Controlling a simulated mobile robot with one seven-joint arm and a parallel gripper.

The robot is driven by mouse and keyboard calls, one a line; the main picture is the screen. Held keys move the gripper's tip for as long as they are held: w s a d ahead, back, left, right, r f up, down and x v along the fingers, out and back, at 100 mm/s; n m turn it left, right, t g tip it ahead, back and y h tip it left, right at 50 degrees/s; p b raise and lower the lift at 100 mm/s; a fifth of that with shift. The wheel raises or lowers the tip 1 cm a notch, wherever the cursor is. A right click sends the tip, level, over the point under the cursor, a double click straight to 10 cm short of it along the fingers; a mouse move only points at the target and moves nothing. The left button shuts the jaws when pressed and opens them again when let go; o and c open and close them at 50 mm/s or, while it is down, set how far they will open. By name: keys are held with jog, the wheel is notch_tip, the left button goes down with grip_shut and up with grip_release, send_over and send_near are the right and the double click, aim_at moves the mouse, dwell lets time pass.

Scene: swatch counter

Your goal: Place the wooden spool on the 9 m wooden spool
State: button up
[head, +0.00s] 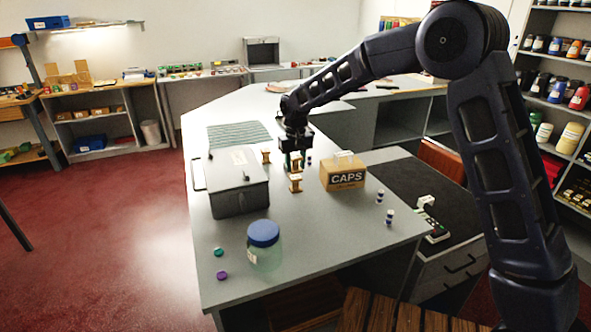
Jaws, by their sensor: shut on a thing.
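My gripper (294,161) is in the middle of the counter, pointing down, shut on a small wooden spool (296,166) that is partly hidden by the fingers. Another wooden spool (295,184) stands upright on the counter just in front of the gripper. In this view the held spool shows right behind and above it; I cannot tell whether they touch. A third wooden spool (266,157) stands to the left of the gripper. The length marks on the spools are too small to read, so I cannot tell which is the 9 m one.
A grey metal box (238,188) stands left of the spools, and a cardboard CAPS box (343,172) stands right. A blue-lidded jar (264,248), loose caps and small bottles (389,216) are nearer. A striped mat (238,135) lies behind. The counter's front middle is clear.

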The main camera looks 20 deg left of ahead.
aim_at(296, 156)
jog(key=shift+f, duration=1.15)
jog(key=o, duration=1)
jog(key=shift+f, duration=0.1)
notch_tip(296, 156, up, 12)
jog(key=shift+r, duration=0.15)
